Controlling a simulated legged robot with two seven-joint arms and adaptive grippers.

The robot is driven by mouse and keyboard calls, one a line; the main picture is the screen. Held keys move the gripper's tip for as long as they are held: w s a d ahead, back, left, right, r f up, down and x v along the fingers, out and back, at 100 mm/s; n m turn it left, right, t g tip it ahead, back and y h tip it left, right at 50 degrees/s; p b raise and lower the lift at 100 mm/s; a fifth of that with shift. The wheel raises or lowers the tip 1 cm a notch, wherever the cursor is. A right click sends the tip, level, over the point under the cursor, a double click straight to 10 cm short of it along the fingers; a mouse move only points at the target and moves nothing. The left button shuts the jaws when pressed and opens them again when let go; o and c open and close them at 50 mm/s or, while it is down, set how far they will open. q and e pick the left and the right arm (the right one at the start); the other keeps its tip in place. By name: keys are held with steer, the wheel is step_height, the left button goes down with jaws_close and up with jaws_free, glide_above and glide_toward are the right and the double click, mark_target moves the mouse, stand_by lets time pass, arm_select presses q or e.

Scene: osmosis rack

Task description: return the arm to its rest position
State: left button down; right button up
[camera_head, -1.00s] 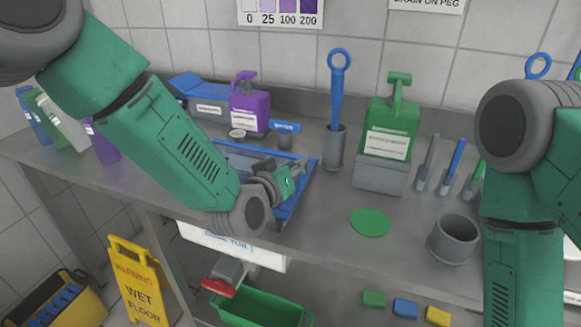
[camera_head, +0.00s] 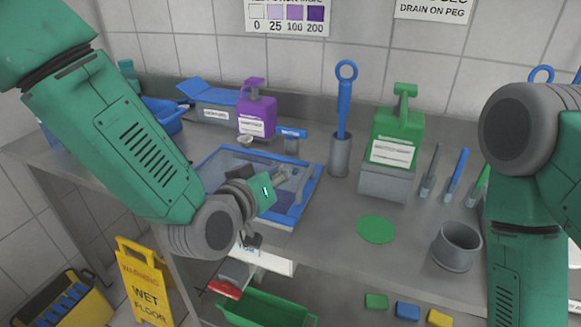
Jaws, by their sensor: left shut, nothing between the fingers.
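My left arm comes in from the left, and its gripper (camera_head: 293,180) hangs over the blue-rimmed tray (camera_head: 312,190) on the steel counter. The small grey fingers look shut with nothing held. They are partly hidden behind my green wrist and hard to make out against the tray. My left forearm covers part of the counter's left side. My right arm stands along the right edge of the view. Its gripper is out of the picture.
To the right are a blue-handled tool in a holder (camera_head: 340,155), a green jug (camera_head: 396,137), a green disc (camera_head: 376,229) and a grey cup (camera_head: 456,246). A blue bin (camera_head: 163,117) sits left.

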arm_select(q)
steer(key=s+a+f+g+y, duration=0.1)
steer(key=s+a+f+g, duration=0.1)
steer(key=s+a+f, duration=0.4)
steer(key=s+a+f+g+y, duration=0.2)
steer(key=s+a+f+g, duration=0.15)
steer(key=f, duration=0.55)
steer(key=s+a+f+g+y, duration=0.1)
steer(key=s+a+f, duration=0.2)
steer(key=s+f, duration=0.3)
steer(key=s+a+f+g+y, duration=0.1)
steer(key=s+a+f+g, duration=0.2)
steer(key=s, duration=0.6)
steer(key=s+a+f+g+y+b, duration=0.1)
steer(key=s+a+f+g, duration=0.3)
steer(key=s+a+f, duration=0.4)
steer(key=shift+s+a+m+y, duration=0.3)
steer(key=shift+s+y, duration=0.2)
steer(key=shift+s, duration=0.2)
steer(key=shift+a, duration=0.15)
